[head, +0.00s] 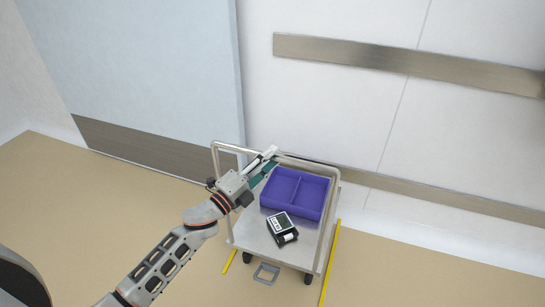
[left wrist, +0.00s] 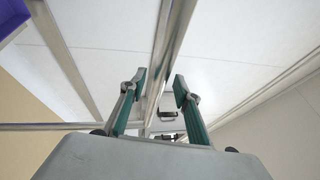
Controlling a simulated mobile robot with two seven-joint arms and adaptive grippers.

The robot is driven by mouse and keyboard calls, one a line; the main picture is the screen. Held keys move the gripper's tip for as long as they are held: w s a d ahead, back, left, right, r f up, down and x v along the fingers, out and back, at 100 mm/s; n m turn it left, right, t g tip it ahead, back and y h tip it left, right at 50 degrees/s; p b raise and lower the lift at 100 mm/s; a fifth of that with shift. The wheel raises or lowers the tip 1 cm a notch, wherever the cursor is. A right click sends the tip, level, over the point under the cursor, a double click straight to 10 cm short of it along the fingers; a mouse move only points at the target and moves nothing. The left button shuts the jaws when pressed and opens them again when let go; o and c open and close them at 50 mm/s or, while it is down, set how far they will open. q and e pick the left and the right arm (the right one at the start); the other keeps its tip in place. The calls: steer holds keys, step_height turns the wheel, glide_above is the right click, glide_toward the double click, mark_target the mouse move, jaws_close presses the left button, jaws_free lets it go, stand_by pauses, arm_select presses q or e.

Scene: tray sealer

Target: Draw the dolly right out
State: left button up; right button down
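The dolly (head: 251,231) is a steel platform cart on dark wheels, standing near the wall. Its tubular handle rail (head: 229,146) rises at the back. My left gripper (head: 268,162) reaches from the left to this rail, above the platform. In the left wrist view the green-padded fingers (left wrist: 161,80) stand apart, with a metal bar (left wrist: 168,50) running between them. Gaps show beside the bar, so the fingers do not appear closed on it. My right gripper is in neither view.
A purple two-compartment bin (head: 311,195) and a black device with a light screen (head: 282,228) sit on the dolly. Yellow floor lines (head: 329,262) run along both sides. A grey bracket (head: 266,273) shows at its front. Open tan floor (head: 430,275) lies to the right.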

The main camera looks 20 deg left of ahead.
arm_select(q)
steer(key=shift+w+d, duration=0.25)
steer(key=shift+w, duration=0.3)
jaws_close()
